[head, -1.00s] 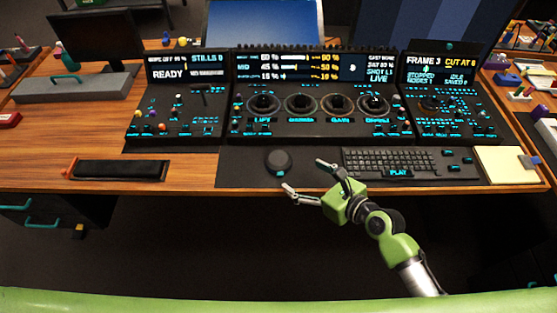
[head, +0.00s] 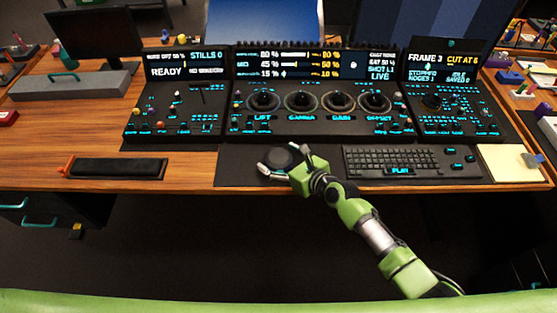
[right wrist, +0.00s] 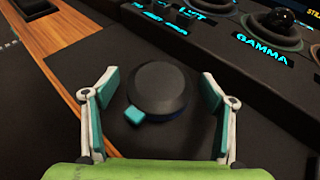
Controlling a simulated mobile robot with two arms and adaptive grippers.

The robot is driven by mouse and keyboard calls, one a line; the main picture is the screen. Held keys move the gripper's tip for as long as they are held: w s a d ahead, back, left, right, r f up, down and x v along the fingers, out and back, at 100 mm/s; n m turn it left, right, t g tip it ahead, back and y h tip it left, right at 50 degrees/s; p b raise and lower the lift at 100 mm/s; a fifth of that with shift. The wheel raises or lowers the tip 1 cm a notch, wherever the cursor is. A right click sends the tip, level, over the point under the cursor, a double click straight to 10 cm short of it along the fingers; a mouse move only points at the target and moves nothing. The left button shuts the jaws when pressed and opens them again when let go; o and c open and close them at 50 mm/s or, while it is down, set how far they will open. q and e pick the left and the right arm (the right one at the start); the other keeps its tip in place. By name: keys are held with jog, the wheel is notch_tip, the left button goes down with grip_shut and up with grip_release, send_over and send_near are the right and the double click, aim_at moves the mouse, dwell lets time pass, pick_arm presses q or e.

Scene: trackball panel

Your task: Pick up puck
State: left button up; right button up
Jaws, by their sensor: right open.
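The puck (head: 279,158) is a round dark disc lying on the black desk mat, left of the keyboard. In the right wrist view the puck (right wrist: 158,90) shows a faceted dark top, a bluish lower edge and a small teal tab at its near left. My right gripper (head: 268,163) is open at the puck. In the right wrist view its two teal-padded fingers (right wrist: 158,97) stand on either side of the puck, with a visible gap on each side. The near part of the puck is partly hidden by the gripper in the head view. My left gripper is not in view.
The control panel with trackballs (head: 318,102) stands just behind the puck. A keyboard (head: 405,162) lies to the right, with a notepad (head: 512,165) beyond it. A dark wrist rest (head: 118,168) lies to the left. The mat left of the puck is clear.

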aim_at(277, 157)
jog(key=shift+w+a+f, duration=0.15)
jog(key=shift+w+a, duration=0.05)
jog(key=shift+w, duration=0.05)
jog(key=c, duration=1.1)
jog(key=shift+r, duration=0.35)
jog(key=r+p, duration=0.1)
jog(key=r, duration=0.1)
jog(key=r+p, duration=0.1)
jog(key=shift+s+r, duration=0.35)
jog(key=shift+s, duration=0.05)
jog(key=s+r+p, duration=0.1)
jog(key=s+r, duration=0.1)
jog(key=s+r+p, duration=0.1)
jog(key=s+r, duration=0.1)
jog(key=r, duration=0.1)
jog(key=shift+s+r, duration=0.25)
jog(key=shift+s, duration=0.1)
jog(key=s+r, duration=0.3)
jog(key=s, duration=0.5)
jog(key=shift+s+r, duration=0.15)
jog(key=shift+s, duration=0.15)
